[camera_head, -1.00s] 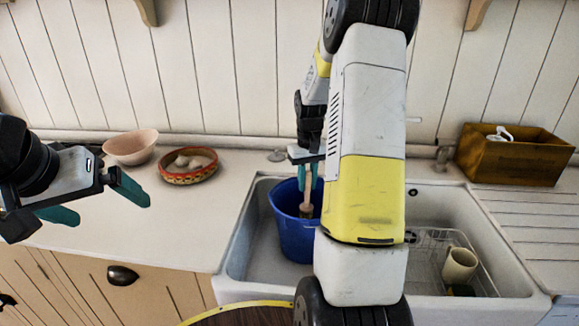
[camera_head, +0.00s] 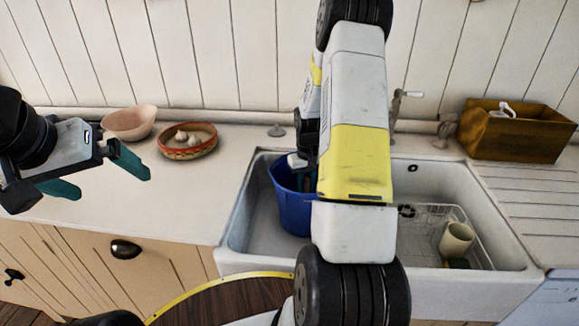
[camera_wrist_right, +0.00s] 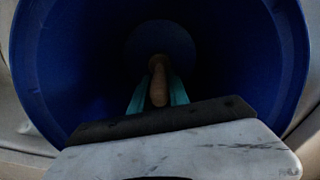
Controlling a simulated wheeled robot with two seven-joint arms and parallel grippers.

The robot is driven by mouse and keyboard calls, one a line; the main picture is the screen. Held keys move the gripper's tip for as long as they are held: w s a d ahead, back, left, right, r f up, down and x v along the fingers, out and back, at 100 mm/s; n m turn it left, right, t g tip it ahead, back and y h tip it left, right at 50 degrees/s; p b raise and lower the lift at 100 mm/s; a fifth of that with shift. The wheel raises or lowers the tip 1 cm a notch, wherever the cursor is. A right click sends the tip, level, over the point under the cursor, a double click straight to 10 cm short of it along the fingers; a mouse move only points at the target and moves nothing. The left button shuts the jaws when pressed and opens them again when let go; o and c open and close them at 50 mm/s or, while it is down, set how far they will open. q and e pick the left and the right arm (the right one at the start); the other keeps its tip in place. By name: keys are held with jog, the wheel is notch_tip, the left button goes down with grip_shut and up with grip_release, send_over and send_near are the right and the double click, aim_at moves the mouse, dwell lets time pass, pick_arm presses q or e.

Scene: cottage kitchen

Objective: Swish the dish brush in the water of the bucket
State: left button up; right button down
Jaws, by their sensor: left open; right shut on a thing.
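The blue bucket (camera_head: 292,212) stands in the left part of the white sink; my right arm covers its right side. The dish brush's wooden handle (camera_wrist_right: 158,82) shows in the right wrist view between the teal fingers of my right gripper (camera_wrist_right: 158,92), which is shut on it. This gripper points down into the bucket (camera_wrist_right: 60,70), at its mouth. The brush head and any water are too dark or hidden to make out. My left gripper (camera_head: 112,186) is open and empty above the left counter.
A pink bowl (camera_head: 129,122) and a patterned bowl (camera_head: 187,152) with pale bulbs stand on the left counter. A wire rack (camera_head: 425,228) with a cream mug (camera_head: 456,238) is in the sink's right part. A wooden box (camera_head: 515,136) stands at the back right, near the tap (camera_head: 396,105).

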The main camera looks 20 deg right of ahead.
jog(key=shift+s+d+f, duration=0.15)
jog(key=shift+d+f, duration=0.2)
jog(key=shift+w+a, duration=0.2)
jog(key=shift+a, duration=0.3)
jog(key=shift+d+r, duration=0.15)
jog(key=shift+r, duration=0.25)
notch_tip(320, 180, up, 26)
jog(key=shift+r, duration=0.25)
dwell(3.7)
jog(key=shift+s, duration=0.1)
dwell(0.4)
